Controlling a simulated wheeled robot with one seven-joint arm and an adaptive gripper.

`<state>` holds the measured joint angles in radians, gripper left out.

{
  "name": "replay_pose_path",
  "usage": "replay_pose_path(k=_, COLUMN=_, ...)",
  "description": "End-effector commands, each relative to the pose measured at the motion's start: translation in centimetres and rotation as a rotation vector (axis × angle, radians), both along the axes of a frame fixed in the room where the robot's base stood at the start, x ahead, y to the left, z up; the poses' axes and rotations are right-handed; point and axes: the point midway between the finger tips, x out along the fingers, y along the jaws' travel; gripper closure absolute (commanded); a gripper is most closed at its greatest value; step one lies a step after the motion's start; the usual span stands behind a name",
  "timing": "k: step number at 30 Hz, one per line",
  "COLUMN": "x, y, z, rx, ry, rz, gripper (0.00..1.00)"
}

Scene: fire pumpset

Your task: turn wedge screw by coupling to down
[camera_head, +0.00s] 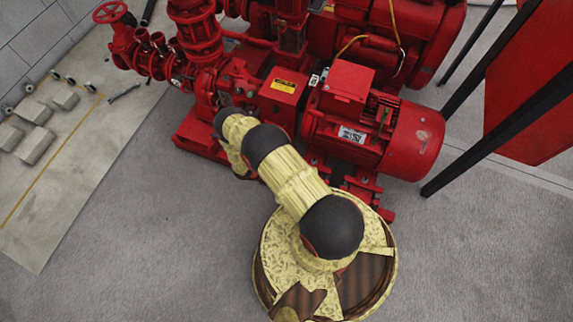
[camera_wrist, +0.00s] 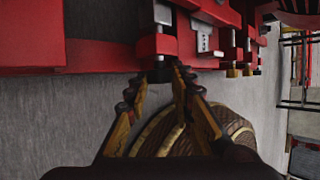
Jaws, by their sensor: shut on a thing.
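In the wrist view my gripper (camera_wrist: 157,77) reaches up to the underside of the red pump base, with one finger on each side of a small dark screw end (camera_wrist: 158,73), taken as the wedge screw. The fingers are shut on it. Its top goes up under a red block (camera_wrist: 157,46) with a grey bolt (camera_wrist: 162,13) above. In the head view my arm hides the gripper and the screw. The red coupling cover (camera_head: 283,88) with a yellow label lies just beyond my arm, between pump and motor.
The red motor (camera_head: 372,125) stands right of the coupling cover, and red pump pipes (camera_head: 195,40) rise at the left. A red panel (camera_head: 530,90) on dark posts stands at the right. Grey blocks (camera_head: 35,145) lie at the far left. The grey floor in front is clear.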

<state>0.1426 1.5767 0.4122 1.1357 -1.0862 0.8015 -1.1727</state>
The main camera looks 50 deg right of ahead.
Motion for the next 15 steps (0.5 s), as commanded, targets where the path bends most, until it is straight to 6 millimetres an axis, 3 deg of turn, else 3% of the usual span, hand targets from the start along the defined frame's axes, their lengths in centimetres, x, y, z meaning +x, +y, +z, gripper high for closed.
replay_pose_path(k=15, x=0.35, y=0.23, z=-0.7, rx=-0.124, ry=0.301, rz=0.0, gripper=1.0)
